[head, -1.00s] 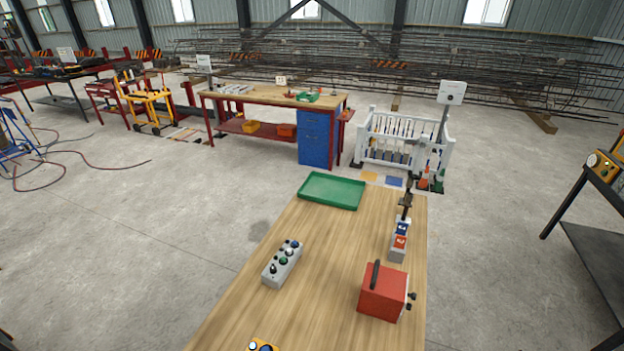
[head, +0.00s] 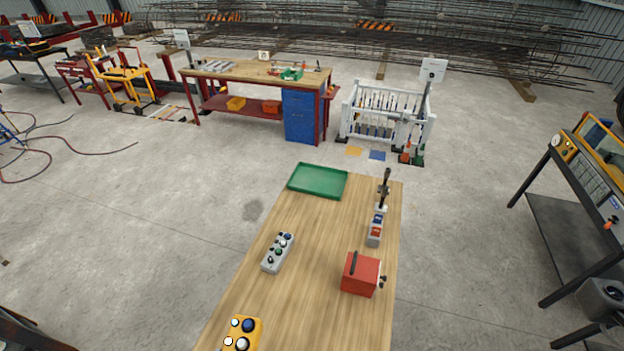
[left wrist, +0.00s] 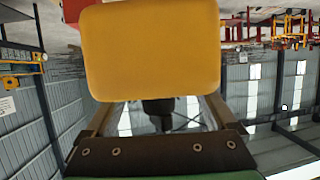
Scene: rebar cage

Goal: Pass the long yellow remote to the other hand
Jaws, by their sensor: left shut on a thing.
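The long yellow remote (head: 243,334) shows at the bottom edge of the head view, with white and blue buttons on its face; its lower part is cut off. In the left wrist view its plain yellow end (left wrist: 152,50) fills the upper middle, close to the camera. My left gripper (left wrist: 155,108) is shut on it; its fingers run up to either side of the yellow body. The head view does not show my left gripper. My right gripper is in neither view.
The wooden table (head: 300,305) carries a grey button box (head: 278,252), a red box with a black handle (head: 361,274), a grey unit with a black lever (head: 376,228) and a green tray (head: 318,181). The table's middle is clear. A black-framed stand (head: 565,210) is at the right.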

